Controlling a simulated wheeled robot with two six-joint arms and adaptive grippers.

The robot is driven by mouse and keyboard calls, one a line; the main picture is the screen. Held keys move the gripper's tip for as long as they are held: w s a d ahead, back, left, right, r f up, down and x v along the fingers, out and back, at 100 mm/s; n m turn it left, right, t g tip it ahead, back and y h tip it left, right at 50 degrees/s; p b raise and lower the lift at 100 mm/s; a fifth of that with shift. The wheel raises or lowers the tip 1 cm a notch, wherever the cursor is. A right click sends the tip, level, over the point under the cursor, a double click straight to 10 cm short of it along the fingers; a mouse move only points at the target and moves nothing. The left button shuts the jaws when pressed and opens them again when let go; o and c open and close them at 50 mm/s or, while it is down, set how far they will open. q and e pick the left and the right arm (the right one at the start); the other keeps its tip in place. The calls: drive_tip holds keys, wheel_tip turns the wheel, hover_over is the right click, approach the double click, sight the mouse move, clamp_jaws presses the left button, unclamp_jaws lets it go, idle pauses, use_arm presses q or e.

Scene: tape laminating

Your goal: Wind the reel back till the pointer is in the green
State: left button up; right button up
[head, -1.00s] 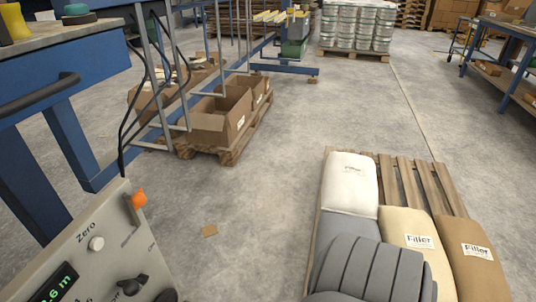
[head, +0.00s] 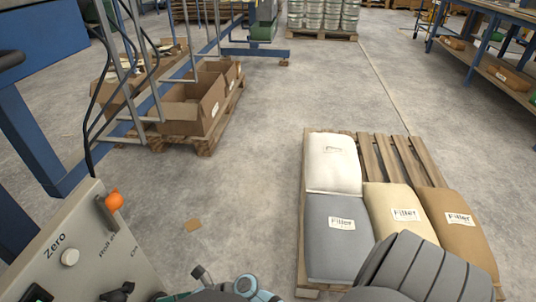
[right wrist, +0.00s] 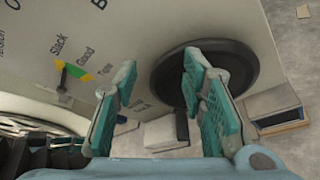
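In the right wrist view, the gauge (right wrist: 76,71) on the pale panel has a green band edged with yellow, with the words Slack and Good beside it. Its dark pointer (right wrist: 62,78) appears at the Slack side, outside the green. A round black wheel (right wrist: 242,72) sits on the panel's lower edge. My right gripper (right wrist: 159,58) is open, its two teal-padded fingers apart; the right finger overlaps the wheel in view, and I cannot tell whether it touches. A curved rim shows at lower left, too partial to identify as the reel. My left gripper is not in view.
In the head view, the control panel (head: 85,245) carries a Zero button (head: 70,257), an orange-tipped lever (head: 114,201) and a black knob (head: 118,292). A pallet with filler bags (head: 338,222) lies at right. Cardboard boxes (head: 190,105) stand beyond.

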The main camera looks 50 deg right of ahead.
drive_tip(key=p+v, duration=0.5)
drive_tip(key=v, duration=1)
drive_tip(key=s+d+f+m+t+h+p, duration=0.1)
drive_tip(key=d+f+m+h, duration=0.4)
drive_tip(key=m, duration=0.6)
drive_tip(key=d+f+m+h+p, duration=0.2)
drive_tip(key=d+f+m+h, duration=0.3)
drive_tip(key=m, duration=0.6)
drive_tip(key=d+f, duration=0.2)
drive_tip(key=d, duration=0.1)
drive_tip(key=shift+s+t+p, duration=0.35)
drive_tip(key=shift+t+p, duration=0.05)
